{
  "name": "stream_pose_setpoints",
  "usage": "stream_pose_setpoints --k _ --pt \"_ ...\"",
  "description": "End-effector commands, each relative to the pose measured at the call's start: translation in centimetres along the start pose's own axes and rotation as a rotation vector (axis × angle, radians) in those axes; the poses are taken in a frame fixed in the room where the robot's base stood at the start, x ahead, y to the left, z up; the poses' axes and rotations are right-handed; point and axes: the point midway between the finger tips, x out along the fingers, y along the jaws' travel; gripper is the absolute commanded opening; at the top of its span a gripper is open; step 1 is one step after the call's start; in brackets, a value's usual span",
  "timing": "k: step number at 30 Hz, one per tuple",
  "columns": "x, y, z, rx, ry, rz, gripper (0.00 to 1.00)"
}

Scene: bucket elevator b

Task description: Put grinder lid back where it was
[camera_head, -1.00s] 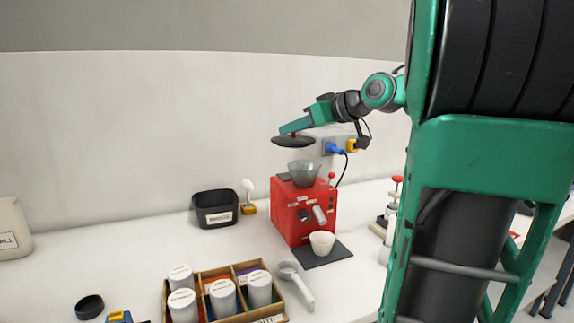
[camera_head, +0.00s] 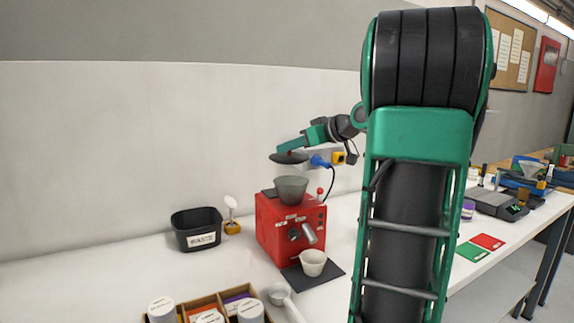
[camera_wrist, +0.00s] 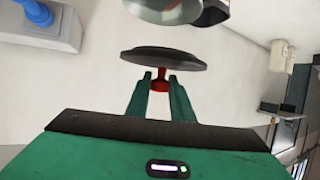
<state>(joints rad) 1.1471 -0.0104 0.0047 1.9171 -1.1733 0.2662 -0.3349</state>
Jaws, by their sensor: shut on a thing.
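My gripper (camera_wrist: 160,84) is shut on the red knob of the dark round grinder lid (camera_wrist: 164,57). The hopper is open at the top. In the wrist view a round, pale rim, probably the hopper (camera_wrist: 166,10), shows beyond the lid at the top edge.
A white cup (camera_head: 313,262) stands on a dark mat in front of the grinder. A black bin (camera_head: 197,229) is to the left. A blue plug (camera_head: 320,162) with a cable is on the wall behind. A jar box (camera_head: 212,309) is in front.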

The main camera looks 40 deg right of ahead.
Motion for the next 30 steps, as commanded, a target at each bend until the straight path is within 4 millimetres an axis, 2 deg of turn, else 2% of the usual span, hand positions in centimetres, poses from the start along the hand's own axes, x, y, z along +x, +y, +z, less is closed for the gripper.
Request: stream_pose_setpoints --k 3,7,15,30 --pt "0.6 1.0 0.4 0.000 0.000 -0.001 0.00" --pt "0.9 1.2 1.0 0.001 0.001 -0.001 0.00" --pt "2.2 1.2 4.0 0.001 0.001 0.000 0.00" --pt "2.5 1.1 4.7 0.000 0.001 -0.002 0.00"
